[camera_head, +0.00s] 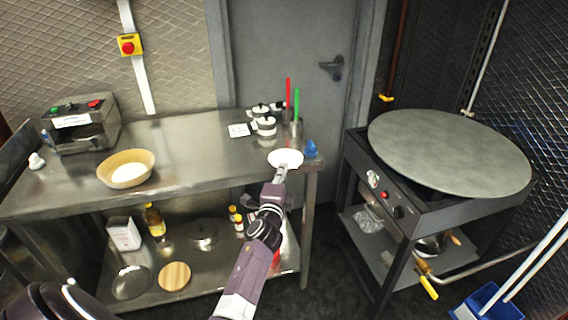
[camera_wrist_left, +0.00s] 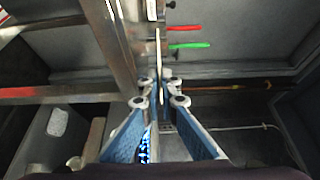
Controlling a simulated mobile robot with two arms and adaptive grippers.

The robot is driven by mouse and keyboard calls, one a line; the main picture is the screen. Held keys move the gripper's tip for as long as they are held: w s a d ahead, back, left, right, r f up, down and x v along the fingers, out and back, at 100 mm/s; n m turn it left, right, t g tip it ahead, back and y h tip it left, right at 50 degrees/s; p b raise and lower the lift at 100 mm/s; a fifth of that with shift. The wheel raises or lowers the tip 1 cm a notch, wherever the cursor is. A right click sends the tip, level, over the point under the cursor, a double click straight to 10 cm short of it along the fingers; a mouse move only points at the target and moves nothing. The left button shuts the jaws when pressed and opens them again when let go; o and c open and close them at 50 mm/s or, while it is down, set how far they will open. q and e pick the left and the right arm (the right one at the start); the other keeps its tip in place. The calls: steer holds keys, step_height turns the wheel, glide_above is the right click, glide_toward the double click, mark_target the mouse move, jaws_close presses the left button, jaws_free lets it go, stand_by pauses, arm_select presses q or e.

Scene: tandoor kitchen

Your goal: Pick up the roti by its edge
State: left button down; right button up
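The roti (camera_head: 286,158) is a pale round disc at the right front corner of the steel table (camera_head: 190,172). In the left wrist view the roti (camera_wrist_left: 159,52) shows edge-on as a thin pale strip. My left gripper (camera_head: 282,173) is at the near edge of the roti. In the left wrist view the blue fingers of this gripper (camera_wrist_left: 160,88) stand on either side of the roti's edge, with a narrow gap between them. They do not look closed on it. My right gripper is not in view.
Small pots (camera_head: 264,124), red and green handled tools (camera_head: 296,105) and a blue item (camera_head: 311,148) are near the roti. A round griddle (camera_head: 450,152) stands to the right, across a floor gap.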

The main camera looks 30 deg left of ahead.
arm_select(q)
steer(key=s+d+r+p, duration=0.3)
steer(key=s+d+p, duration=0.1)
steer(key=s, duration=0.5)
steer(key=shift+s+r, duration=0.3)
steer(key=shift+r, duration=0.1)
